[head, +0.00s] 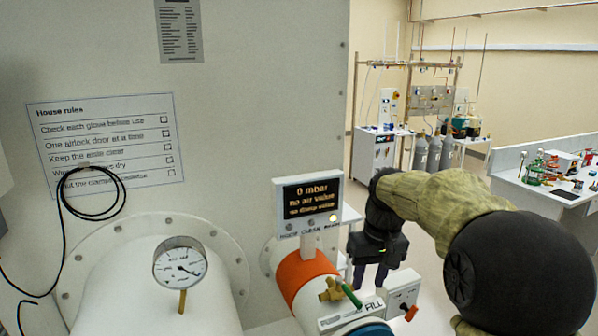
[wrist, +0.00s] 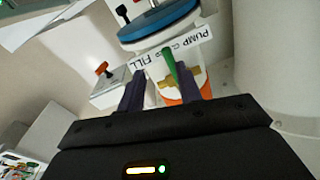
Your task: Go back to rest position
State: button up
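My gripper (head: 370,278) hangs below my sleeved arm in the head view, to the right of the small airlock cylinder. In the wrist view its two dark fingers (wrist: 160,72) stand apart, with no object clearly held. The green valve lever (head: 349,292) with its brass body (head: 331,291) sits on the cylinder beside the orange band (head: 303,270). In the wrist view the green lever (wrist: 171,66) shows in the gap between the fingers; I cannot tell how far beyond them it is.
A display (head: 308,200) reading 0 mbar stands above the cylinder. A switch box with a red-orange knob (head: 404,296) is at front right. A pressure gauge (head: 180,263) sits on the large cylinder. A bench (head: 545,190) stands at right; open floor lies behind my arm.

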jog(key=s+f+m+t+h+b, duration=0.1)
jog(key=s+f+b, duration=0.3)
jog(key=s+f, duration=1.2)
notch_tip(320, 180, down, 4)
jog(key=shift+s+d+r+m+t+b, duration=0.3)
jog(key=shift+s+m+t+b, duration=0.1)
jog(key=shift+m+t, duration=0.15)
dwell(1.6)
